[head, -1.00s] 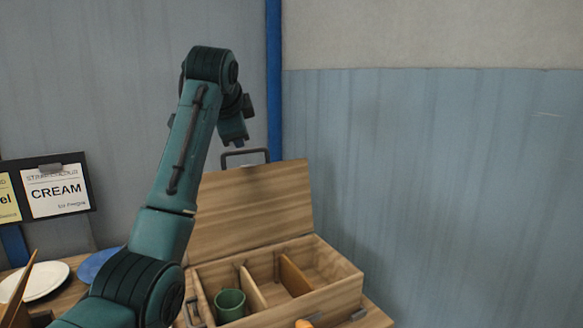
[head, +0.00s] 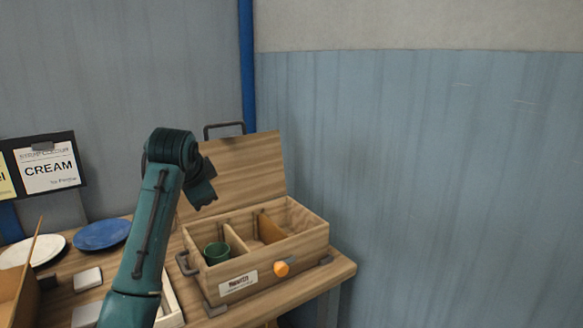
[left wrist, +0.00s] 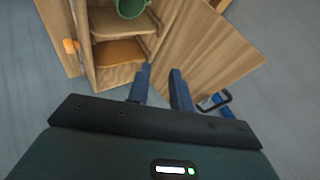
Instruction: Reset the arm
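My left arm (head: 150,215) rises in front of the wooden box's left side in the head view, bent at the top, with its dark end pointing down to the right. My left gripper (left wrist: 160,74) shows in the left wrist view with two blue fingers apart and nothing between them. It is off the box, which lies beyond the fingertips. Its fingers are not clear in the head view. My right gripper is not in view.
The wooden box (head: 285,254) stands on the table with its lid (head: 245,170) raised. Inside are dividers and a green cup (head: 217,253). An orange knob (head: 282,268) is on its front. A white plate (head: 42,248) and blue plate (head: 103,234) lie left. The right side is clear.

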